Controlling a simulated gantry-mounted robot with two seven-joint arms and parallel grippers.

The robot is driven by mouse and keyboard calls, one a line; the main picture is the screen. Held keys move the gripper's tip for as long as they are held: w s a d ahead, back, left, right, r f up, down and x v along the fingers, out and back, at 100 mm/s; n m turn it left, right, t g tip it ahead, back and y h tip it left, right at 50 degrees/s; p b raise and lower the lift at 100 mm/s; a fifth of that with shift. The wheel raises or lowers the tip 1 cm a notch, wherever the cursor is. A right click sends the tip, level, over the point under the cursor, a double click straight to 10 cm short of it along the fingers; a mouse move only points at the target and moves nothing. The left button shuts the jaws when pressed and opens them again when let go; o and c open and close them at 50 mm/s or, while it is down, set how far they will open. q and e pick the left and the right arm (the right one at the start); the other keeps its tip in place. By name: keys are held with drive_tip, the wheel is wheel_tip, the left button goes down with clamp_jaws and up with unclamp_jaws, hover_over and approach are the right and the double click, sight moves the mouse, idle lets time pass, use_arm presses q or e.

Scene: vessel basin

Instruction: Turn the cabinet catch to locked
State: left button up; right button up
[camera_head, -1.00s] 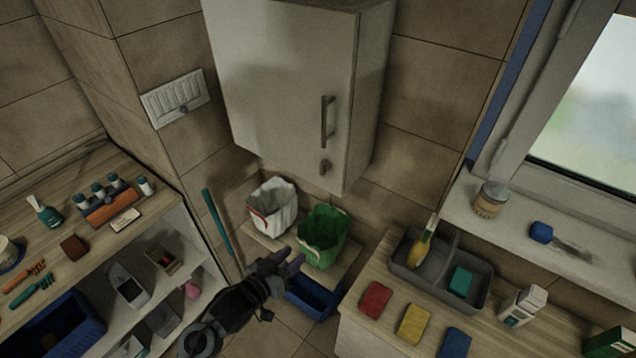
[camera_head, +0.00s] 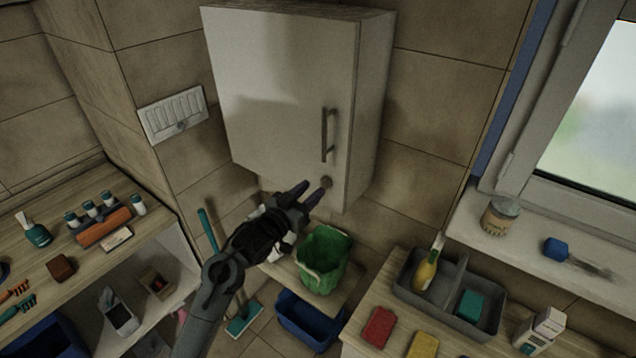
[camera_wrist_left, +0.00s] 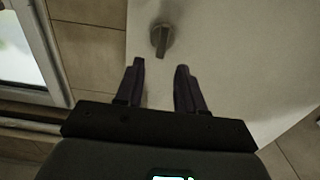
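The white wall cabinet (camera_head: 275,90) hangs closed, with a vertical bar handle (camera_head: 329,135) on its door. The cabinet catch (camera_head: 326,182) is a small grey knob below the handle, near the door's lower right corner. In the left wrist view the catch (camera_wrist_left: 162,38) lies just beyond the fingertips, roughly between their lines. My left gripper (camera_head: 315,192) is open and empty, its dark fingers pointing at the catch from the lower left. In the left wrist view the two fingers (camera_wrist_left: 160,66) stand apart, with no contact on the catch visible. My right gripper is not in view.
Below the cabinet are a green bin (camera_head: 322,262) and a blue tub (camera_head: 308,322). A counter at the lower right holds a grey caddy (camera_head: 408,283) and sponges (camera_head: 380,326). A shelf unit stands at left. The space before the door is clear.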

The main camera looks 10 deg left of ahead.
sight(321, 181)
use_arm(q)
drive_tip(key=shift+x, duration=2.05)
clamp_jaws()
